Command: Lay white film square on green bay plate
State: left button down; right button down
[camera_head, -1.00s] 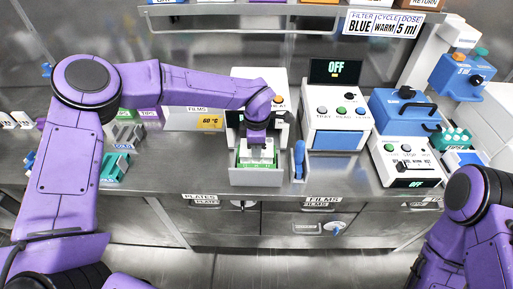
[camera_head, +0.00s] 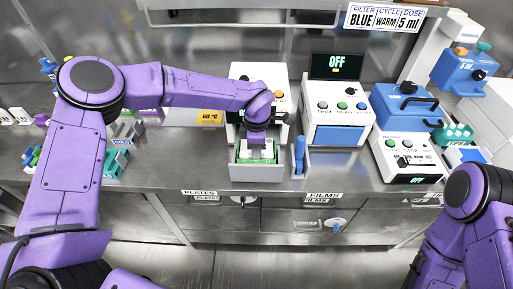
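The green bay plate (camera_head: 257,160) lies in the open grey drawer (camera_head: 257,174) at the front of a white bench device. My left gripper (camera_head: 257,150) points down right over this plate. White and grey surfaces show around the fingertips, but I cannot tell the white film square from the finger parts, nor whether the fingers are open or shut. The gripper and wrist hide the back of the plate. My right arm is at the lower right, and its gripper is outside the picture.
A blue upright tool (camera_head: 299,156) stands just right of the drawer. A device reading OFF (camera_head: 336,105) and a blue-lidded device (camera_head: 405,110) stand further right. Teal racks (camera_head: 117,162) are at the left. Drawers labelled PLATES and FILMS are below the bench edge.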

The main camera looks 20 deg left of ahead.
pick_arm(q)
jog(key=shift+f, duration=0.4)
jog(key=c, duration=1.2)
grip_release()
jog(key=shift+r, duration=0.15)
notch_tip(320, 180, up, 10)
jog(key=shift+r+b, duration=0.2)
jog(key=shift+b, duration=0.9)
